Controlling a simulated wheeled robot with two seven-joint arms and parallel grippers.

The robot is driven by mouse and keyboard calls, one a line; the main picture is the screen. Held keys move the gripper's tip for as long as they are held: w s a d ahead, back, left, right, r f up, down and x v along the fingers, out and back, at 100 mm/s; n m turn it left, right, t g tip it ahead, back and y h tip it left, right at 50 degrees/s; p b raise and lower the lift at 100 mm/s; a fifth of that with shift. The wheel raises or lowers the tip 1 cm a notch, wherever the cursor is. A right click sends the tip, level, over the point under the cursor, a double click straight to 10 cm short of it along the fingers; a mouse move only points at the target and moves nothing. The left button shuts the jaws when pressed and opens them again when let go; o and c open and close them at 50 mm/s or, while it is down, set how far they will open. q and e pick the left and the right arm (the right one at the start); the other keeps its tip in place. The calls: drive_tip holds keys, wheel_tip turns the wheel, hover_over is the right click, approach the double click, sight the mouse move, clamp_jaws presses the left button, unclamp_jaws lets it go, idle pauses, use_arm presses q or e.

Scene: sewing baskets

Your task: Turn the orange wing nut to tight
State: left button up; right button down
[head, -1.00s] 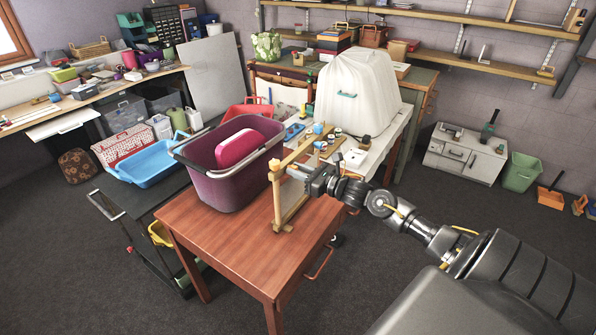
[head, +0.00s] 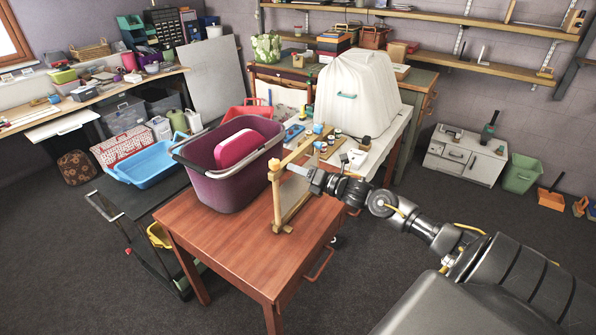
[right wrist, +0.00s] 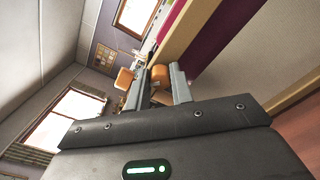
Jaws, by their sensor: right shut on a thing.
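The orange wing nut (right wrist: 159,77) shows in the right wrist view between the fingertips of my right gripper (right wrist: 160,70). Another orange piece (right wrist: 125,78) shows just outside the left finger; I cannot tell whether it belongs to the same nut. In the head view my right gripper (head: 292,168) reaches in from the right to the wooden frame (head: 279,205), which stands on the red-brown table, and its fingers hide the spot they hold. The gripper is shut on the nut. My left gripper is not in view.
A purple basket (head: 212,180) with a pink case (head: 238,148) stands beside the frame on the table (head: 225,250). A white cover (head: 355,92) and small jars stand on the surface behind. The table's front is clear.

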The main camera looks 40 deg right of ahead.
drive_tip(key=shift+a+f+m+p, duration=0.1)
drive_tip(key=shift+m+p, duration=2.6)
drive_tip(key=shift+m, duration=3.95)
drive_tip(key=shift+f+m+p, duration=0.1)
drive_tip(key=shift+m+p, duration=2.6)
drive_tip(key=shift+m, duration=3.95)
drive_tip(key=shift+f, duration=0.1)
drive_tip(key=c, duration=1.2)
unclamp_jaws()
drive_tip(key=shift+s, duration=0.15)
